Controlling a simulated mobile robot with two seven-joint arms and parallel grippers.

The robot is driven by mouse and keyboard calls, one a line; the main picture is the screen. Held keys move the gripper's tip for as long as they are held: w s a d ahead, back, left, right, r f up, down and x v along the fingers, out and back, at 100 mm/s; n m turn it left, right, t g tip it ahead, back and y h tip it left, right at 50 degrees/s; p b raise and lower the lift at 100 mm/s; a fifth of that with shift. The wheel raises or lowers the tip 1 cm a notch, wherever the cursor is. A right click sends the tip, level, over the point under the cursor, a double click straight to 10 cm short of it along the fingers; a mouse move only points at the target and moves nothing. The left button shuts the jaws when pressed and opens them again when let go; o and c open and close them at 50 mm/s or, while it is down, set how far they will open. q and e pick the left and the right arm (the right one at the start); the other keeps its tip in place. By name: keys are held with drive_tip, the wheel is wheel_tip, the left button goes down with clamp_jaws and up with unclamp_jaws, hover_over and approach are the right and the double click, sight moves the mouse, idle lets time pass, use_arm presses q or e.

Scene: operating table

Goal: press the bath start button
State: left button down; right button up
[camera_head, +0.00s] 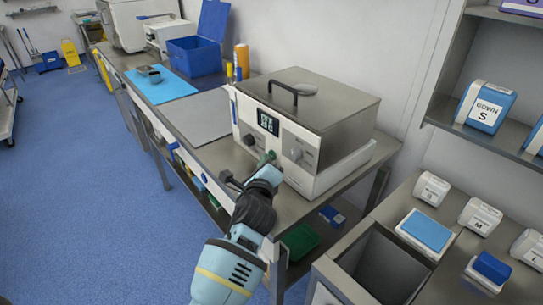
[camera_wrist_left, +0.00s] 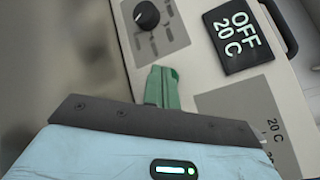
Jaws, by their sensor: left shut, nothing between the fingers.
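The bath (camera_head: 305,115) is a steel-lidded box with a pale front panel, standing on the steel bench. Its dark display (camera_head: 268,122) also shows in the left wrist view (camera_wrist_left: 240,38), where it reads OFF and 20 C. My left gripper (camera_head: 267,158) is at the front panel, below the display and between two knobs. Its green fingers (camera_wrist_left: 162,87) are shut and empty, with the tips close to the panel; I cannot tell whether they touch. I cannot make out the start button; the fingers may hide it. My right gripper is not in view.
A black knob (camera_wrist_left: 147,15) is on the panel near the fingers. A grey mat (camera_head: 205,115), a blue mat (camera_head: 170,92) and a blue bin (camera_head: 195,55) are on the bench to the left. Shelves with labelled boxes (camera_head: 485,106) stand at the right.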

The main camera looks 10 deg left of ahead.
use_arm(q)
drive_tip(key=shift+w+d, duration=0.25)
drive_tip(key=shift+w, duration=0.05)
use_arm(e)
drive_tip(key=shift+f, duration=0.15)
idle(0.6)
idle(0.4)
use_arm(q)
drive_tip(key=shift+s+a+r+p, duration=0.1)
drive_tip(key=shift+s+a+p, duration=0.3)
drive_tip(key=shift+s, duration=0.25)
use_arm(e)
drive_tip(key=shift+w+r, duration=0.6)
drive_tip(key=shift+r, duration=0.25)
use_arm(q)
drive_tip(key=shift+a, duration=0.1)
